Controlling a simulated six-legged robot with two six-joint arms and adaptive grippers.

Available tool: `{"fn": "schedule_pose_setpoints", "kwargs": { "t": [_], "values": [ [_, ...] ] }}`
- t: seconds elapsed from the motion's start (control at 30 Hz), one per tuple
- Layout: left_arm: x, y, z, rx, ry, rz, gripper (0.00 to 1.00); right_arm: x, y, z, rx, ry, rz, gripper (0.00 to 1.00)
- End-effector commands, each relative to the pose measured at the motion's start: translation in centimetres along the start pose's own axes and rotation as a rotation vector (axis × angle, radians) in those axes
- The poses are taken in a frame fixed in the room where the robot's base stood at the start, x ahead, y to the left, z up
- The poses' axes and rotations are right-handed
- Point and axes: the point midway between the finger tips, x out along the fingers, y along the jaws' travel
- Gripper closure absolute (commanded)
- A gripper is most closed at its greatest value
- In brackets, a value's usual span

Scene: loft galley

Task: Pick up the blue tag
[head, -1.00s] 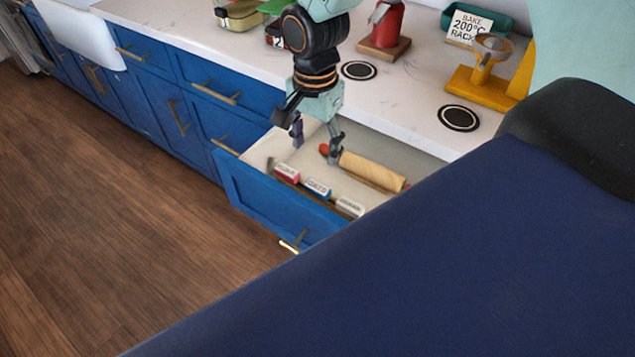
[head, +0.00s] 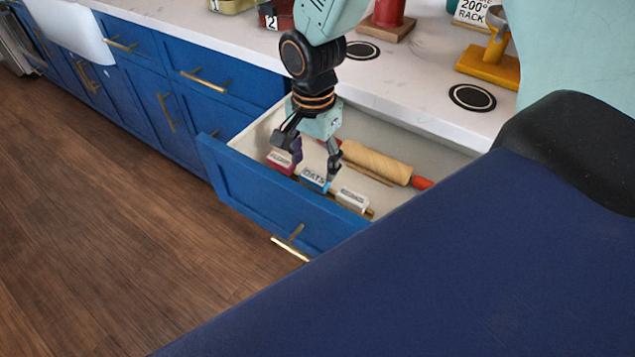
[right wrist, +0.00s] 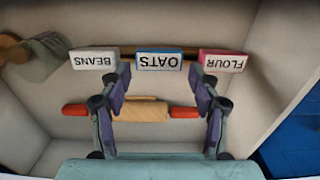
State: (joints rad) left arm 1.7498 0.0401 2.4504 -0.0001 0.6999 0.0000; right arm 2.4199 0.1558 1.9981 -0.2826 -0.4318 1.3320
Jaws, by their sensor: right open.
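The blue tag (head: 314,179), a white-faced block with blue edges reading OATS, is in the open drawer (head: 272,198). It is the middle one of three tags, and in the right wrist view the blue tag (right wrist: 160,62) appears upside down. My right gripper (head: 314,172) is open and points down into the drawer above the tag. In the right wrist view the right gripper's (right wrist: 162,76) fingertips lie to either side of the blue tag, with nothing held. I cannot tell whether they touch it. My left gripper is not in view.
The pink FLOUR tag (right wrist: 222,61) and grey BEANS tag (right wrist: 94,59) flank the blue tag closely. A rolling pin (head: 377,162) with red handles lies behind them. The drawer front and walls enclose the space. The white counter (head: 226,45) stands above and behind.

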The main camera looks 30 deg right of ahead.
Motion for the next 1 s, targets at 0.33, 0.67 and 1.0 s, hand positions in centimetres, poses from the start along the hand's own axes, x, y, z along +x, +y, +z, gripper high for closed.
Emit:
{"fn": "schedule_pose_setpoints", "kwargs": {
  "t": [0.33, 0.67, 1.0],
  "values": [
    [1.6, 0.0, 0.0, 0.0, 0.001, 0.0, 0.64, 4.2, 0.0, -0.7, 0.001, -0.001, 0.001, 0.38],
    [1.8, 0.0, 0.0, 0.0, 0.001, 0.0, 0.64, 5.3, 0.0, -0.7, 0.001, -0.001, -0.002, 0.38],
    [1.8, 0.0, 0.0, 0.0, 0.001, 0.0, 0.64, 5.3, 0.0, -0.7, 0.001, -0.001, -0.001, 0.66]
  ]
}}
